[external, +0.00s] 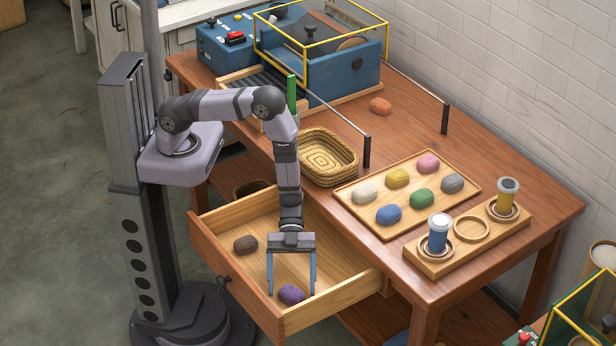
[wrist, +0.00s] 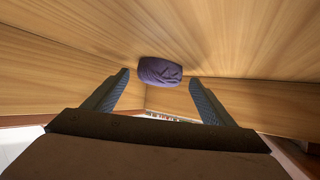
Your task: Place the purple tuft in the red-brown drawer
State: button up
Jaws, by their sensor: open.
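The purple tuft (external: 291,294) lies on the floor of the open red-brown drawer (external: 228,272), near its front right corner. It also shows in the wrist view (wrist: 160,72), just beyond my fingertips and centred between them. My gripper (external: 291,292) points down into the drawer. Its two blue fingers are spread, one on each side of the tuft in the external view. The fingers also show in the wrist view (wrist: 160,90), open with nothing held between them. A brown tuft (external: 245,244) lies in the drawer's left part.
The drawer's walls stand close around my gripper. On the table are a wooden tray (external: 345,194) with several coloured tufts, a woven basket (external: 327,157), a rack (external: 424,261) with two jars, and a rail (external: 367,150). An orange-brown tuft (external: 380,105) lies farther back.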

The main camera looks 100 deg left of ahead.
jog(key=shift+v, duration=3.8)
